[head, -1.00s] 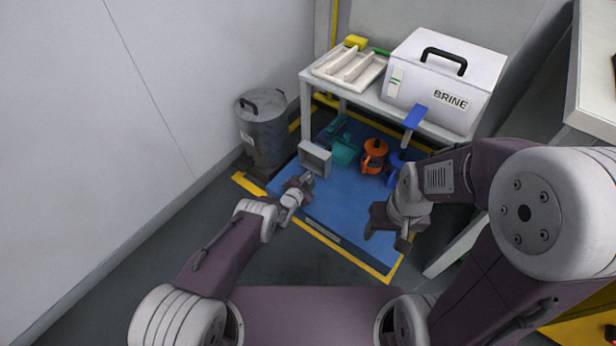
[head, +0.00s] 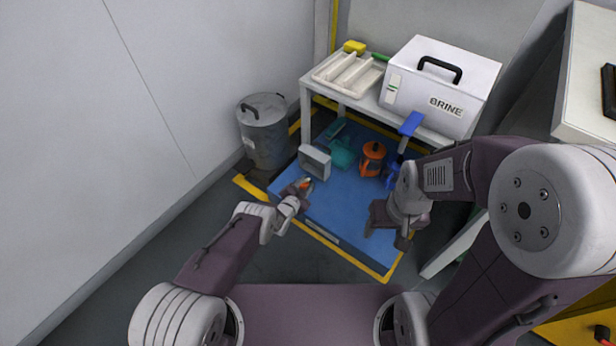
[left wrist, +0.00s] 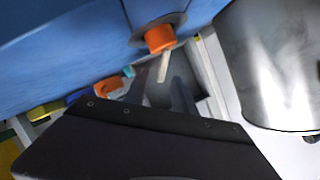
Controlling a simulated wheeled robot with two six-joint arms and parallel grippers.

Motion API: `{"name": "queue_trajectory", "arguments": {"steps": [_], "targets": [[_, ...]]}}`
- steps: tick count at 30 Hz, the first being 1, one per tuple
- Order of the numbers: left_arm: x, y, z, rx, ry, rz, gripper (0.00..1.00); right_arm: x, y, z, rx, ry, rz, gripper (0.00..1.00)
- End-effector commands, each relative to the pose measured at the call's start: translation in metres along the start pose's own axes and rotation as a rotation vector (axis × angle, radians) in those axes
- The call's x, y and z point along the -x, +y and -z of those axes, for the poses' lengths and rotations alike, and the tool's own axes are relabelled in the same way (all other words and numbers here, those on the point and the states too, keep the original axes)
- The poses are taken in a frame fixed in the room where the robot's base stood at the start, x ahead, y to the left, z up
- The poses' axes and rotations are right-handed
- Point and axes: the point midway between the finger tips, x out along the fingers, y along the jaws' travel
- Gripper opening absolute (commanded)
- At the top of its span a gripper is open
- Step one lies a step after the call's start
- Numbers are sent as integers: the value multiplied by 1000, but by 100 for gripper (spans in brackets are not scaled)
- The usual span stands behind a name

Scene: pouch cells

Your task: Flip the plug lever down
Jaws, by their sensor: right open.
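The plug lever shows in the left wrist view as an orange knob (left wrist: 160,38) with a pale bar (left wrist: 163,66), set on a dark round plate against a blue surface. My left gripper (left wrist: 161,92) is open; its two dark fingers stand apart, with the pale bar appearing between them. Whether they touch it I cannot tell. In the head view my left gripper (head: 305,186) is at the left edge of the blue platform, and a small orange patch shows at its fingertips. My right gripper (head: 388,232) is open and empty over the platform's right side.
A grey open box (head: 314,161) stands just beyond my left gripper. A metal bin (head: 264,132) is at the left. An orange jug (head: 372,158) and teal items (head: 343,153) sit farther back. A white BRINE box (head: 440,85) is on a bench behind.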

Motion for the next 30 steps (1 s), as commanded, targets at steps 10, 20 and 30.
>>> {"name": "queue_trajectory", "arguments": {"steps": [10, 20, 30], "targets": [[51, -5, 6, 0, -1, 0, 32, 79, -2, 8, 0, 0, 0, 61], [62, 0, 0, 0, 1, 1, 32, 88, -2, 9, 0, 0, 0, 61], [73, 28, -24, 23, -76, -85, 32, 82, -2, 9, 0, 1, 0, 61]]}}
